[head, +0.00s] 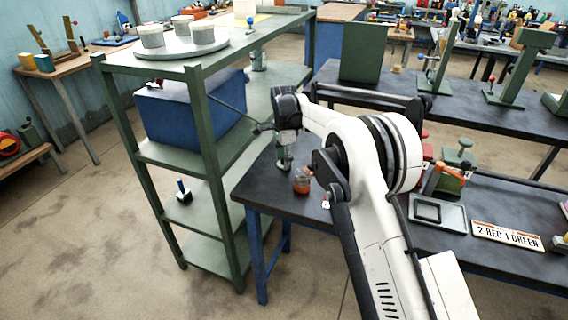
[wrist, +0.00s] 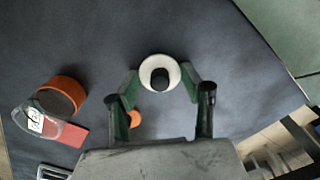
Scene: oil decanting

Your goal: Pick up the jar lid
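A round white disc with a black knob (wrist: 160,75), which looks like the jar lid, lies between my fingertips in the wrist view. My gripper (wrist: 161,84) is open, with one green-padded finger on each side of the disc. The fingertips are close to its edge; I cannot tell whether they touch it. In the head view my gripper (head: 284,163) points down over the near left corner of the dark table, and the lid cannot be made out.
The dark table (head: 265,198) carries a tray (head: 438,213), a sign (head: 507,236) and a green-and-orange device (head: 448,178) to the right. A green shelf (head: 205,180) stands close at the left. A small orange piece (wrist: 135,119) shows by the left finger.

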